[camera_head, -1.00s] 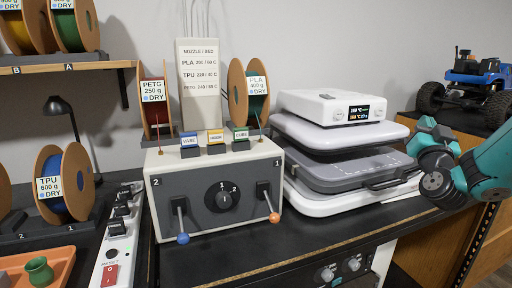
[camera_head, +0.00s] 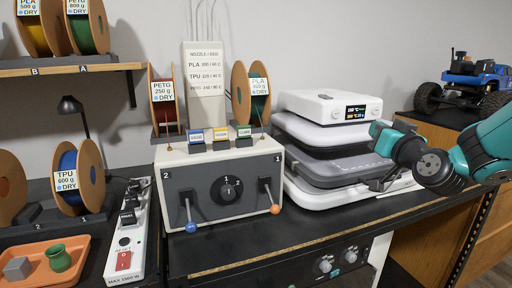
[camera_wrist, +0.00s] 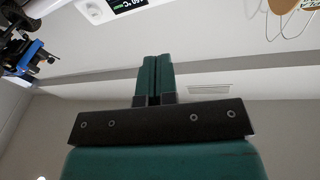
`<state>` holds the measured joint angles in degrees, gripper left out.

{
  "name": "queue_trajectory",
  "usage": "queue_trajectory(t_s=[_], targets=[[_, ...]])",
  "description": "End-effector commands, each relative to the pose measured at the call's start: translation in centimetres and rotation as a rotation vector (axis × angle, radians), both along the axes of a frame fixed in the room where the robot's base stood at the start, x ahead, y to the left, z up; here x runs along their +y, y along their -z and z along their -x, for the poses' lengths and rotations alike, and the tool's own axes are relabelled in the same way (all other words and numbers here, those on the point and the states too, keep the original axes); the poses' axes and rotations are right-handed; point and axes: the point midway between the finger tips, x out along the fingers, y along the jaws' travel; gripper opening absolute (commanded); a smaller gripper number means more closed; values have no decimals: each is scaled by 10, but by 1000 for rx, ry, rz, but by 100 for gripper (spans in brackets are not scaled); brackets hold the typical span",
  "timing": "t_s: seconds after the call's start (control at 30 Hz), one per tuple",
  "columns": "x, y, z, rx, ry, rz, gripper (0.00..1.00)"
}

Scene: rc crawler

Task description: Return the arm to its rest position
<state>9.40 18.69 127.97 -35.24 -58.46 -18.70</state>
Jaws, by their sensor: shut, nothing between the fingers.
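My arm (camera_head: 488,150) reaches in from the right edge in the head view, in teal and dark grey. My gripper (camera_head: 380,131) points left, in front of the right side of the white printer. In the wrist view, the two teal fingers of my gripper (camera_wrist: 153,80) lie together, with nothing held. The white printer (camera_head: 330,107) stands on the black bench, its small screen lit. It also shows upside down at the top of the wrist view (camera_wrist: 95,12). My arm hides part of the printer's right side.
A grey control box (camera_head: 222,183) with two levers stands left of the printer. A blue crawler (camera_head: 470,85) sits on a wooden cabinet at the right. An orange tray (camera_head: 75,270) with a green pot (camera_head: 58,257) lies at the lower left. The bench front (camera_head: 230,245) is clear.

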Motion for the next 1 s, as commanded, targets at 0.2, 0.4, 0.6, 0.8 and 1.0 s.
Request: queue_trajectory(t_s=[0.2,0.4,0.6,0.8,1.0], targets=[[91,14,59,334,-302,66,0],[149,44,171,769,-569,204,0],[150,65,284,1153,-706,374,0],[135,72,340,1349,-740,476,0],[132,73,348,1382,-742,492,0]])
